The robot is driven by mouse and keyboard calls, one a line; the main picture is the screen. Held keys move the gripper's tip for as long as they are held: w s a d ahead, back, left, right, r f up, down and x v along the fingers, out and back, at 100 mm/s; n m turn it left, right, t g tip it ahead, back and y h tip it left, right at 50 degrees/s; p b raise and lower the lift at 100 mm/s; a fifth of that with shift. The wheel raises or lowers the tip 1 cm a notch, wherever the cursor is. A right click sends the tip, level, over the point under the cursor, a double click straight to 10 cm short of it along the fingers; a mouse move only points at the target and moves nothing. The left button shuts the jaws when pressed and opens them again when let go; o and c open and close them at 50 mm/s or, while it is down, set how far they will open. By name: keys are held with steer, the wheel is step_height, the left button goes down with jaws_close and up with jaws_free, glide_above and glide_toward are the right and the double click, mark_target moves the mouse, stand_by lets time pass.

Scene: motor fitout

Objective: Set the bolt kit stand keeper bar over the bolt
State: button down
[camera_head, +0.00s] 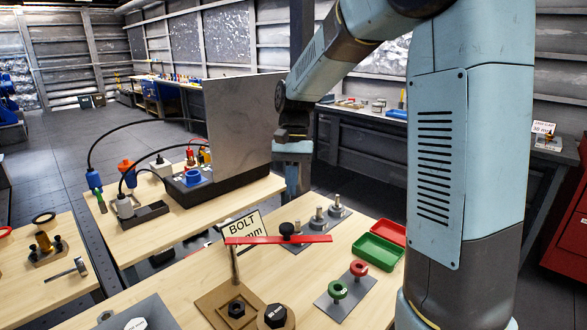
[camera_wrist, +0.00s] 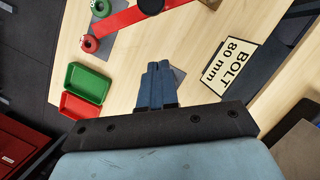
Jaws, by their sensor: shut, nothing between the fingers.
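The keeper bar is a long red bar (camera_head: 265,240) with a black knob (camera_head: 287,229) on it. In the head view its left end meets the top of a thin upright post (camera_head: 235,266) on a brown stand base (camera_head: 213,302). The bar reaches right, above the table, and does not cover the dark hex bolt (camera_head: 236,308) on that base. The bar also shows at the top of the wrist view (camera_wrist: 125,22), partly cut off. My gripper (camera_head: 296,190) is beyond the bar, pointing down. Its fingertips (camera_wrist: 157,70) are together and empty, apart from the bar.
A "BOLT 80 mm" sign (camera_head: 242,227) stands behind the post. Green (camera_head: 379,251) and red (camera_head: 389,232) trays lie right. A grey plate (camera_head: 343,295) carries red and green knobs. A plate with metal posts (camera_head: 318,226) is near the back edge.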

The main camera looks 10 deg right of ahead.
steer(key=shift+s+a+f, duration=0.25)
steer(key=shift+s+f, duration=0.3)
steer(key=shift+s, duration=0.25)
steer(key=shift+s+a+f, duration=0.3)
steer(key=shift+s+f, duration=0.25)
steer(key=shift+s, duration=0.2)
steer(key=shift+s+a+f, duration=0.25)
steer(key=shift+s+f, duration=0.3)
steer(key=shift+s, duration=0.25)
steer(key=shift+s+m, duration=0.4)
steer(key=shift+s, duration=0.05)
